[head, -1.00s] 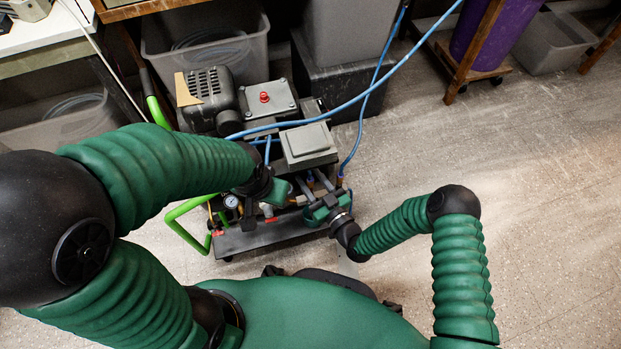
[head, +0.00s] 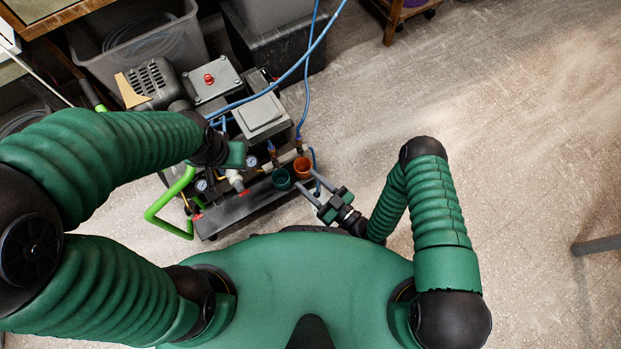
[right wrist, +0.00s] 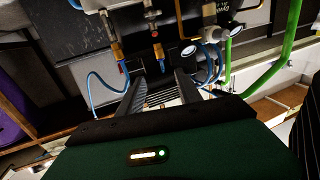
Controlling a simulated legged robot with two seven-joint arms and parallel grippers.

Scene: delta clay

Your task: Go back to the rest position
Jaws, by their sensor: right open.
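My right gripper (head: 306,178) is open and empty, just off the front right edge of a compressor-like machine (head: 236,207). In the right wrist view its two fingers (right wrist: 158,82) stand apart with nothing between them, and the machine's fittings lie beyond. My left gripper (head: 234,155) is above the left front part of the machine; its green hand shows but its fingers cannot be made out.
A blue hose (head: 304,105) runs up from the machine. A green handle (head: 168,212) sticks out at its left front. A grey bin (head: 150,45) and a dark box (head: 275,50) stand behind. The floor (head: 510,130) to the right is mostly clear.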

